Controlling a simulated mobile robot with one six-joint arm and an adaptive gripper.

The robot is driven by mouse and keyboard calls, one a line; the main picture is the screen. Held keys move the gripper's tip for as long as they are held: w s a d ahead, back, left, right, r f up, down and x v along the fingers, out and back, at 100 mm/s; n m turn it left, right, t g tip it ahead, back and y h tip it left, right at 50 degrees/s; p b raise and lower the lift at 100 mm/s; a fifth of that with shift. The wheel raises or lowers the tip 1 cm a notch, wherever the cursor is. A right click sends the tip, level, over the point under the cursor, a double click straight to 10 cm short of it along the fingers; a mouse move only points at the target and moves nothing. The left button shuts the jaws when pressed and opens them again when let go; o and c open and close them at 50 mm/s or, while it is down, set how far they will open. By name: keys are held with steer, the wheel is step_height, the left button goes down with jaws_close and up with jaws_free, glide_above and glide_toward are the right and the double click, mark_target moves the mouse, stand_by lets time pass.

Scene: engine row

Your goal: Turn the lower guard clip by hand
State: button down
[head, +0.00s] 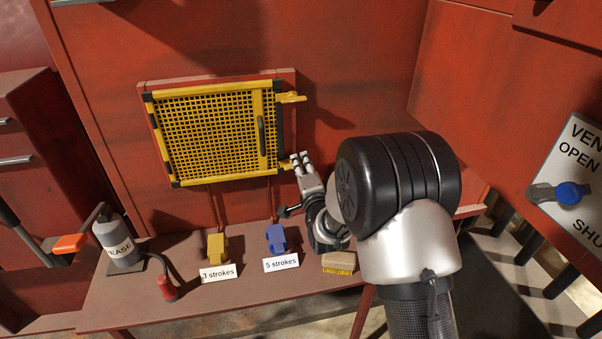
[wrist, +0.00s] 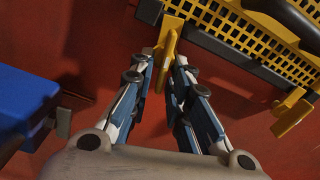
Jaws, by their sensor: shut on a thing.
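The yellow mesh guard (head: 205,135) is closed over an opening in the red wall, with a dark handle (head: 262,135) near its right side. The lower guard clip (head: 287,167) is a small yellow piece at the guard's lower right corner, partly hidden by my gripper. My gripper (head: 300,157) is at that corner. In the wrist view, the fingertips of my gripper (wrist: 171,62) are shut on the yellow lower clip (wrist: 170,40), one on each side of it. The upper guard clip (head: 292,98) sticks out to the right of the guard. It also shows in the wrist view (wrist: 290,116).
Below stands a ledge (head: 140,290) with a grease can (head: 118,243), a yellow block (head: 217,247), a blue block (head: 276,239) and a brush (head: 339,262). A vent sign with a blue-handled valve (head: 570,193) is at the right.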

steer(key=shift+s+f+m+b, duration=0.1)
steer(key=shift+f+m+b, duration=0.4)
steer(key=shift+m+b, duration=0.5)
steer(key=c, duration=1.9)
jaws_free()
steer(key=shift+o, duration=0.6)
steer(key=shift+r, duration=0.2)
steer(key=v, duration=1.2)
steer(key=shift+d+r, duration=0.1)
